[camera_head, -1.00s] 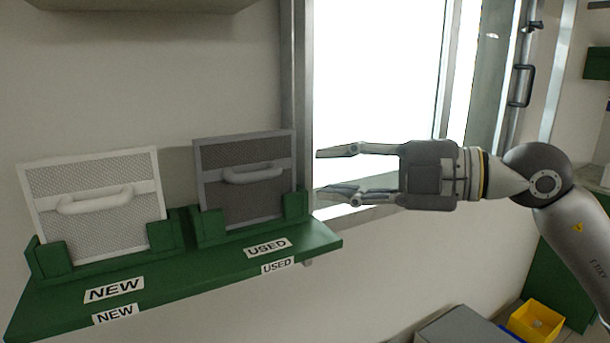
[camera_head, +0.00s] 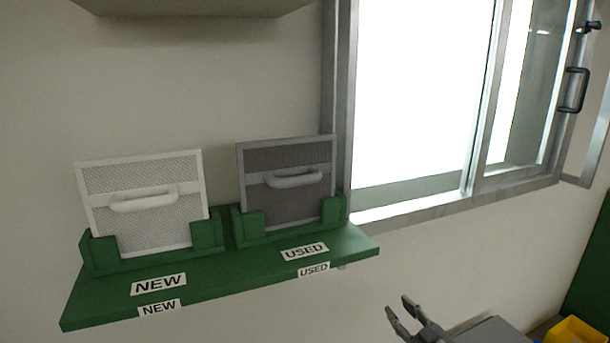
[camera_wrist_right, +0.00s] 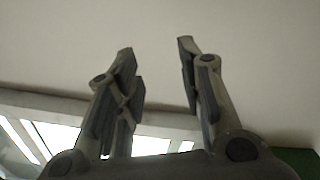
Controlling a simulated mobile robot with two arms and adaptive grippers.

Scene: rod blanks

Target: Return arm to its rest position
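My right gripper (camera_head: 405,320) is low at the bottom edge of the head view, below and right of the green shelf. Its fingers are apart with nothing between them. In the right wrist view my right gripper (camera_wrist_right: 157,60) also shows spread, empty fingers against a plain wall. Most of my right arm is outside the head view. My left gripper is in neither view.
A green shelf (camera_head: 225,285) holds a light panel (camera_head: 143,230) at NEW and a dark panel (camera_head: 288,205) at USED, each upright in a holder. A window frame (camera_head: 405,216) is to the right. A grey box (camera_head: 492,333) and yellow bin (camera_head: 575,332) sit low right.

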